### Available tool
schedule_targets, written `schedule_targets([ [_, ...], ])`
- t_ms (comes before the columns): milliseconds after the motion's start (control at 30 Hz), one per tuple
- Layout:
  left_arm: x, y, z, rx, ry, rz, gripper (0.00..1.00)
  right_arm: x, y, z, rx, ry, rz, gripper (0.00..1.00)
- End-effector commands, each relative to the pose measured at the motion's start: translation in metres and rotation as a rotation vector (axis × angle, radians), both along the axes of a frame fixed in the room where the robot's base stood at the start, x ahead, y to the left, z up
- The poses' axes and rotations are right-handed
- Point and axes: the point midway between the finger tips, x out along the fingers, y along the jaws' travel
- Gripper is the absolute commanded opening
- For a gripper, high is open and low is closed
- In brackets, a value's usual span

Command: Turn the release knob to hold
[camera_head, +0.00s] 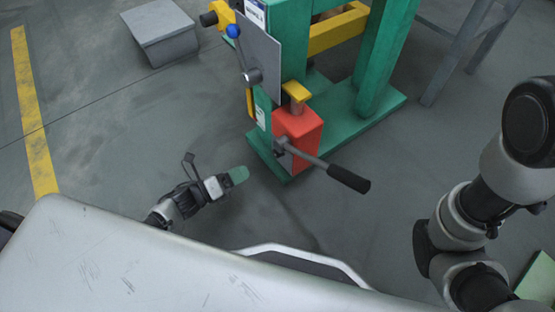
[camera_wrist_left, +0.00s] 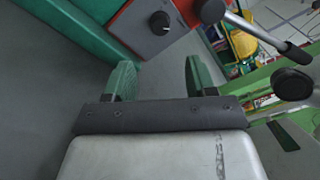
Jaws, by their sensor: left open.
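The release knob (camera_wrist_left: 160,22) is a round black dial on a grey plate on the red box (camera_wrist_left: 138,28), at the top of the left wrist view. A small light mark shows on the knob, but I cannot read its setting. In the head view the red box (camera_head: 306,133) stands low on the green machine, and I cannot make out the knob there. My left gripper (camera_head: 238,176) is left of the box, apart from it. In the left wrist view its two green fingers (camera_wrist_left: 158,72) are open and empty, with the knob beyond the gap between them. My right gripper is out of view.
A lever with a black grip (camera_head: 348,179) sticks out from the red box to the right. The green machine base (camera_head: 377,105) lies behind it. A grey block (camera_head: 160,35) stands at the back left.

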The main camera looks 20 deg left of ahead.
Motion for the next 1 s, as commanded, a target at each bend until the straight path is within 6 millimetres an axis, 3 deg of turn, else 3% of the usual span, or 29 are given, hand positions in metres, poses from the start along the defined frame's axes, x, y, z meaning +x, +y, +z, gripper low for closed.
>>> schedule_targets([
  [600,0.07,-0.063,-0.002,-0.001,-0.004,-0.001,0.56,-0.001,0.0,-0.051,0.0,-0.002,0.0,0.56],
  [1000,0.08,-0.072,0.001,0.0,0.0,0.001,0.56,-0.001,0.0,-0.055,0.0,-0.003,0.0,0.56],
])
